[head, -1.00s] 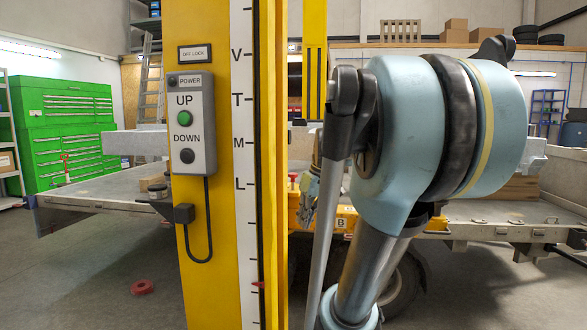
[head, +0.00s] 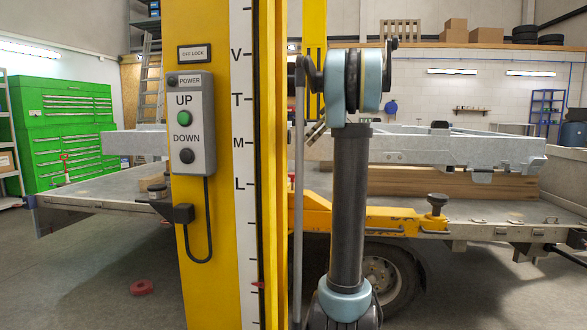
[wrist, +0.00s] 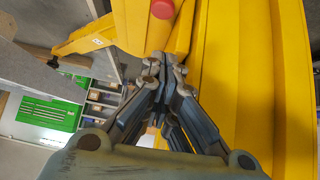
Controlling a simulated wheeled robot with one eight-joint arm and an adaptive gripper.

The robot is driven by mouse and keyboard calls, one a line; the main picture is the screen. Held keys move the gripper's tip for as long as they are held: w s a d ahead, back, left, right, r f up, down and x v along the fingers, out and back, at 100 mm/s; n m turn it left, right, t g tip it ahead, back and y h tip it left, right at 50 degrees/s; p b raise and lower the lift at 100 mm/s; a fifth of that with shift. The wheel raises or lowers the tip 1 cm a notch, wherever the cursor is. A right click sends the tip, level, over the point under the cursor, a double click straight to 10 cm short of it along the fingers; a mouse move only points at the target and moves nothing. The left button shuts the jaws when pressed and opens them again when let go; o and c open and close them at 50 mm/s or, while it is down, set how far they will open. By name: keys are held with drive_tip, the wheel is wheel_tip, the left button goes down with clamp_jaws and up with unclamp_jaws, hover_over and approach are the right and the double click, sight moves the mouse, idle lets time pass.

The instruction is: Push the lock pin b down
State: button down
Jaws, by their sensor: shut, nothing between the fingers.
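In the wrist view my gripper (wrist: 165,67) is shut and empty, fingertips close together. A red-capped round knob (wrist: 162,8) shows at the top edge, just beyond the fingertips; it looks like a lock pin, but I cannot read which one it is. A yellow lift arm (wrist: 93,36) with a small white label runs left from it. The fingertips appear apart from the knob. In the head view the yellow lift arm (head: 380,217) lies under the trailer frame (head: 430,148). The knob and most of my gripper are hidden there behind my arm and the post.
A yellow lift post (head: 215,270) stands close in front, carrying a grey control box (head: 192,122) with UP and DOWN buttons. A pad (head: 437,203) tops the lift arm's right end. A red ring (head: 142,287) lies on the open floor at left.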

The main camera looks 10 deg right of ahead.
drive_tip(key=shift+w+d+r, duration=0.1)
drive_tip(key=shift+w+r, duration=0.05)
drive_tip(key=shift+w, duration=0.1)
hover_over(294, 174)
wheel_tip(294, 174, down, 7)
drive_tip(key=shift+w+d+r, duration=0.1)
drive_tip(key=shift+d+r, duration=0.05)
drive_tip(key=f, duration=0.3)
drive_tip(key=shift+w+a+f, duration=0.1)
drive_tip(key=shift+w+a, duration=0.05)
drive_tip(key=shift+a, duration=0.05)
drive_tip(key=shift+f, duration=0.7)
